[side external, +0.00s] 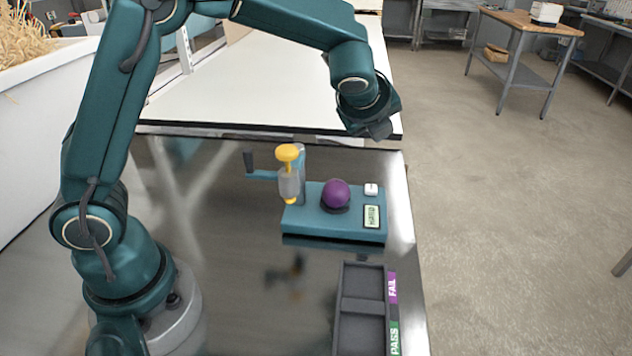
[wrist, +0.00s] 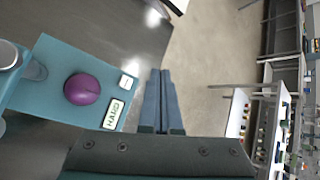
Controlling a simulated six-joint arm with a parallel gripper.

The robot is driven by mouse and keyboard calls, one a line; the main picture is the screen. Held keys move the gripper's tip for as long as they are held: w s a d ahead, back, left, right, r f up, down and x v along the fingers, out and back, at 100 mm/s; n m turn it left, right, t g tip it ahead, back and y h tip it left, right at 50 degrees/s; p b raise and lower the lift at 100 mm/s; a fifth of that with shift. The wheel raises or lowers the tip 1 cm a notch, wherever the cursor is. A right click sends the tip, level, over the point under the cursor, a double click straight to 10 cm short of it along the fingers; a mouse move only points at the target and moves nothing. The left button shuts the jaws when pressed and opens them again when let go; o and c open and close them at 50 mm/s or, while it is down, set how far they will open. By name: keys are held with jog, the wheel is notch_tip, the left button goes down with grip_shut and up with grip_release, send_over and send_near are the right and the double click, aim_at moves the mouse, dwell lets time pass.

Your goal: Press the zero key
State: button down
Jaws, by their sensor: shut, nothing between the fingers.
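A small white key (side external: 371,189), the only key I see, sits on the right end of a teal tester base (side external: 310,222). In the wrist view the key (wrist: 129,82) bears a mark too small to read. Beside it a pale green display (side external: 371,217) reads HARD in the wrist view (wrist: 114,114). A purple ball (side external: 336,194) rests on the base, left of the key. My gripper (side external: 381,131) is shut and empty, above and beyond the key in the side view. In the wrist view its fingers (wrist: 161,80) lie together, to the right of the key, apart from it.
A grey column with a yellow-topped plunger (side external: 288,153) and a side lever (side external: 262,173) stands at the base's left. A dark two-compartment tray (side external: 341,310) with FAIL and PASS labels lies in front. The metal table's right edge is close to the tester.

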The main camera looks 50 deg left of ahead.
jog(key=shift+f, duration=4.35)
jog(key=shift+f, duration=0.4)
jog(key=shift+f, duration=0.4)
jog(key=shift+r, duration=0.8)
jog(key=shift+r, duration=2.55)
